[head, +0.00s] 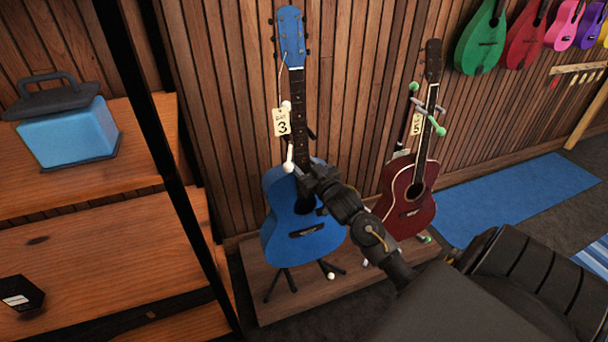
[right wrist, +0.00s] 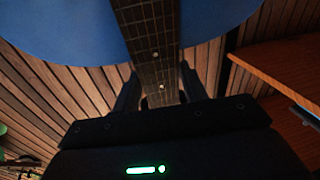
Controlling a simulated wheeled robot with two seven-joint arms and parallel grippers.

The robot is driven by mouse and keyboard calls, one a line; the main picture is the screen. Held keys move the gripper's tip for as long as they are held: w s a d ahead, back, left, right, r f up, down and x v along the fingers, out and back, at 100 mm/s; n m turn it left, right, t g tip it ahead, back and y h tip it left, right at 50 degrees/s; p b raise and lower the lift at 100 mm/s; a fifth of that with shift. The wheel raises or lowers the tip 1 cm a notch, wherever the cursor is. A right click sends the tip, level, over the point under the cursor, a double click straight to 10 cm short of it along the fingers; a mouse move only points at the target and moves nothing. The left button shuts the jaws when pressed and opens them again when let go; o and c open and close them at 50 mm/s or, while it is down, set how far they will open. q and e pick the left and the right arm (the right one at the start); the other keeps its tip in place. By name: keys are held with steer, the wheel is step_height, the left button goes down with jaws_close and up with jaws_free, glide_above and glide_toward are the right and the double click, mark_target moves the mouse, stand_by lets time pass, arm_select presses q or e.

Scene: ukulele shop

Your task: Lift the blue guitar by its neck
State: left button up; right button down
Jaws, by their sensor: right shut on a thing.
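The blue guitar (head: 290,238) stands upright on a stand, with a blue headstock (head: 291,35) and a tag reading 3 hanging beside its neck (head: 296,110). My right gripper (head: 306,182) is at the lower neck, near where it meets the body. In the right wrist view the dark fretted neck (right wrist: 151,50) runs down between the fingers of my right gripper (right wrist: 160,88), which is shut on it. The blue body (right wrist: 70,30) shows at the top of that view. The exact finger contact is hard to see. My left gripper is not in view.
A red guitar (head: 408,195) stands close on the right, on the same wooden platform (head: 290,310). A wooden shelf (head: 80,240) with a black post (head: 165,150) and a blue case (head: 65,132) is at the left. Several coloured instruments hang at the upper right. A wood-panelled wall is behind.

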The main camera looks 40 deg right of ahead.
steer(key=shift+r, duration=0.85)
steer(key=shift+s, duration=0.3)
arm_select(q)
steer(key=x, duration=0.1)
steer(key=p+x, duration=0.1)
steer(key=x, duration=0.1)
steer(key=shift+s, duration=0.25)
arm_select(e)
steer(key=s+a, duration=0.3)
steer(key=s, duration=0.6)
steer(key=s+a, duration=0.3)
steer(key=s, duration=0.6)
steer(key=shift+a, duration=0.2)
steer(key=c, duration=1.3)
jaws_free()
jaws_close()
steer(key=shift+f, duration=0.1)
